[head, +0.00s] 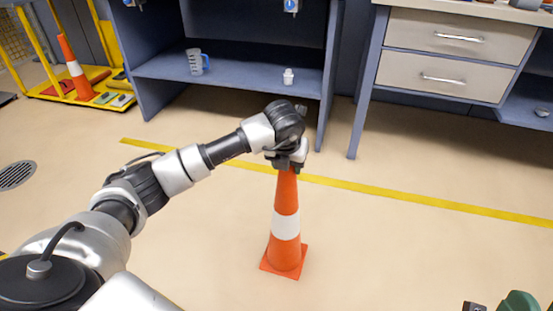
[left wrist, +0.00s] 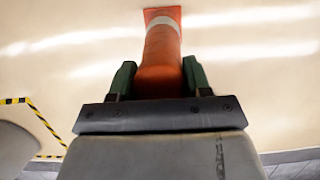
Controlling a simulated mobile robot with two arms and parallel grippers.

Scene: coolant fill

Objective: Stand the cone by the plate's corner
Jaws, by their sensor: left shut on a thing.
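An orange cone (head: 286,226) with a white band is upright over the beige floor in the head view. It also shows in the left wrist view (left wrist: 162,50), with its square base away from the camera. My left gripper (head: 288,165) is shut on the cone's top, with one green finger on each side in the left wrist view (left wrist: 159,77). I cannot tell whether the base touches the floor or hangs just above it. No plate can be made out for sure.
Yellow-black striped tape (left wrist: 46,122) marks the floor at the left wrist view's left. A yellow floor line (head: 400,196) runs behind the cone. A blue shelf (head: 235,72) and a drawer bench (head: 447,52) stand behind. Another cone (head: 75,67) stands on a yellow cart.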

